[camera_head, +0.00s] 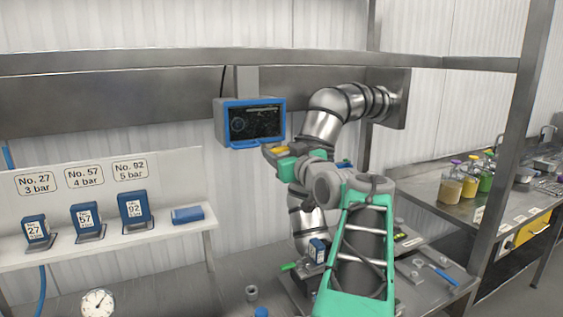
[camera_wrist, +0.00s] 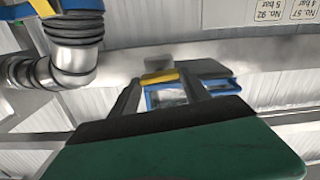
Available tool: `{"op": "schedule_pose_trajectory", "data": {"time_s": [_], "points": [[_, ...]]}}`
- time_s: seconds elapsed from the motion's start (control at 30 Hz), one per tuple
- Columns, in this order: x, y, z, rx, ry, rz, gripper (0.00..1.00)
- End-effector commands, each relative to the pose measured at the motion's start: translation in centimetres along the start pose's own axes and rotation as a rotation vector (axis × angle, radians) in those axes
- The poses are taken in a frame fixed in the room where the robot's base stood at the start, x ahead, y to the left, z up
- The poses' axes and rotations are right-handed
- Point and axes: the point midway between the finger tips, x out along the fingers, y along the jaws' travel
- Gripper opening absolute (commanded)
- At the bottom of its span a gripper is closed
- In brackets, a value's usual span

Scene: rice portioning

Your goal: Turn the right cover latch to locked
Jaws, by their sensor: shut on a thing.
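My gripper (camera_head: 272,150) is raised in front of the blue-framed screen in the head view. In the wrist view its two dark fingers (camera_wrist: 161,82) close on a small yellow piece (camera_wrist: 160,77), which also shows at the green gripper end in the head view (camera_head: 280,150). I cannot tell whether this yellow piece is the right cover latch. No cover or lock marking can be made out. The green gripper body hides the lower part of the wrist view.
The blue-framed screen (camera_head: 254,122) hangs behind the gripper. A silver ringed pipe (camera_head: 345,103) bends close by. A shelf (camera_head: 150,240) at left holds blue numbered blocks (camera_head: 86,217). A round gauge (camera_head: 98,303) sits below. Bottles (camera_head: 451,185) stand on the right counter.

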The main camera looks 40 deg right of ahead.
Motion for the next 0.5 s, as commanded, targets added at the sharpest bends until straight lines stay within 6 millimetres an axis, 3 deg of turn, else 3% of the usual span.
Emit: {"op": "schedule_pose_trajectory", "data": {"time_s": [0.1,0.5], "points": [[0.0,-0.16,0.93,-0.088,0.005,0.001,0.14],[0.01,-0.29,0.88,-0.461,0.003,0.001,0.14]]}}
